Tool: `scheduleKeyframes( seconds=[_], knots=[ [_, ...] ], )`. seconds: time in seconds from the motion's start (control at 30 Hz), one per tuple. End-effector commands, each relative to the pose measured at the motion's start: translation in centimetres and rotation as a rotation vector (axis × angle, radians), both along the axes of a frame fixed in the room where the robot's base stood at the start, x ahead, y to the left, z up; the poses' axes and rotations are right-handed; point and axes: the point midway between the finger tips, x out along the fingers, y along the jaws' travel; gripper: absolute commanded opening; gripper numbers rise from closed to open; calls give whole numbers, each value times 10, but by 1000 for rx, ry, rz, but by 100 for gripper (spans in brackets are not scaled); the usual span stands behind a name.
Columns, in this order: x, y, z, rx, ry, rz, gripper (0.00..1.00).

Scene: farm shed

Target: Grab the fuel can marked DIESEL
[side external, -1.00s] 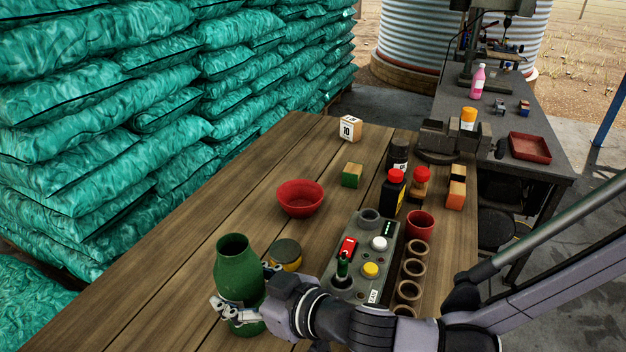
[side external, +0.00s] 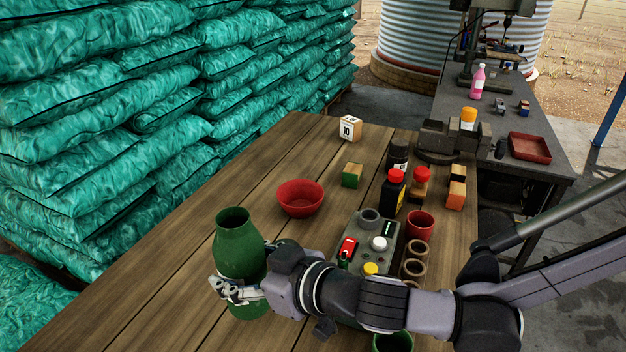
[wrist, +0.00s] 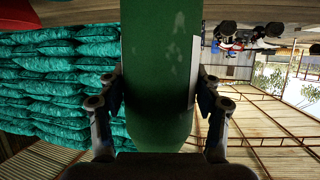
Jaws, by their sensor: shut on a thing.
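A green open-topped vessel (side external: 240,249), shaped like a jar with a narrower neck, is upright at the left front of the wooden table. My gripper (side external: 238,290) is shut around its lower body and holds it. In the wrist view the vessel (wrist: 158,75) fills the middle between my two fingers, with the edge of a white patch on its right side. No DIESEL marking is readable on it. A black bottle with a red cap and yellow label (side external: 393,192) stands on the table beyond; its text is too small to read.
A red bowl (side external: 300,198), a green-sided block (side external: 352,175) and a grey control box (side external: 385,262) stand on the table (side external: 190,275). A red cup (side external: 420,225), brown rings (side external: 415,250) and a green cup (side external: 393,343) are near my arm. The table's left side is clear.

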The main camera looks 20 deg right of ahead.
Motion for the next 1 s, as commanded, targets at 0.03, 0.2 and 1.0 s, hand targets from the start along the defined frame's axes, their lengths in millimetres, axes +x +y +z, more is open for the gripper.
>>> scheduleKeyframes(
  seconds=[0.03,0.2,1.0],
  knots=[
    [2,-7,4,0,-1,-3,20],
    [7,-24,15,2,-1,-3,20],
    [27,-91,56,1,-2,-2,20]
  ],
)
